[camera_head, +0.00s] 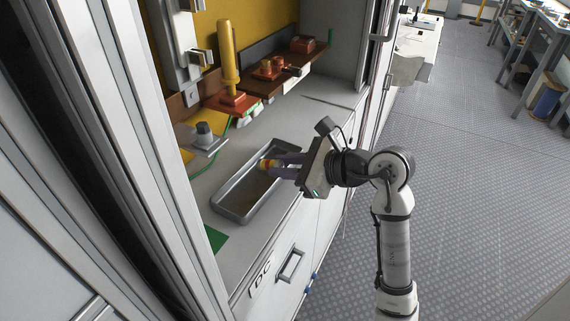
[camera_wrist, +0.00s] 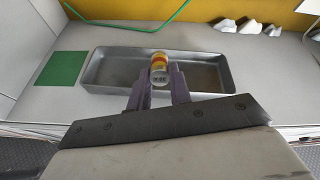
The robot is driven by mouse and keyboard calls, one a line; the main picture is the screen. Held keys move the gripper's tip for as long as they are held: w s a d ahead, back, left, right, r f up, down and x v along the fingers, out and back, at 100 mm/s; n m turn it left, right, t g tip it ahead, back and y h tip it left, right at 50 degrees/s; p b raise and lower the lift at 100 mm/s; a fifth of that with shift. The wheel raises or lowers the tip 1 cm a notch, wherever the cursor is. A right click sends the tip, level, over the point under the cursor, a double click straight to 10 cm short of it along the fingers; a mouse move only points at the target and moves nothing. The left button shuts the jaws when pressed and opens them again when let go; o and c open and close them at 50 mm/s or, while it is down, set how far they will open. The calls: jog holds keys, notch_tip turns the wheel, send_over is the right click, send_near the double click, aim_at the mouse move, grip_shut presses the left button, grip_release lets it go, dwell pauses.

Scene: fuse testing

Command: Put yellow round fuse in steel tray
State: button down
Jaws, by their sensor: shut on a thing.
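The yellow round fuse (camera_head: 266,164) is a short cylinder with yellow and orange bands and a pale end. My gripper (camera_head: 274,165) is shut on it, with purple fingers on either side. In the wrist view the fuse (camera_wrist: 159,66) sits between the fingertips (camera_wrist: 159,82). The steel tray (camera_head: 222,199) is a long shallow grey box on the counter. The fuse is over the tray in both views; I cannot tell how high above its floor. The tray's rim (camera_wrist: 105,50) shows behind and beside the fuse in the wrist view, and the gripper hides part of its near side.
A green square (camera_wrist: 61,69) lies left of the tray. Behind the tray stand a tall yellow cylinder on a red base (camera_head: 229,60), other red parts (camera_head: 268,68) and a grey knob (camera_head: 204,133). A cabinet frame bounds the counter at left. White pieces (camera_wrist: 250,27) sit at the back.

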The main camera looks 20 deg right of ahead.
jog(key=shift+f+b, duration=0.95)
jog(key=shift+b, duration=0.25)
jog(key=c, duration=1.2)
grip_release()
jog(key=shift+s, duration=0.1)
jog(key=b+v, duration=0.2)
jog(key=v, duration=1.2)
jog(key=shift+b, duration=0.35)
jog(key=p+x, duration=0.3)
jog(key=x, duration=1.1)
jog(key=shift+r, duration=0.25)
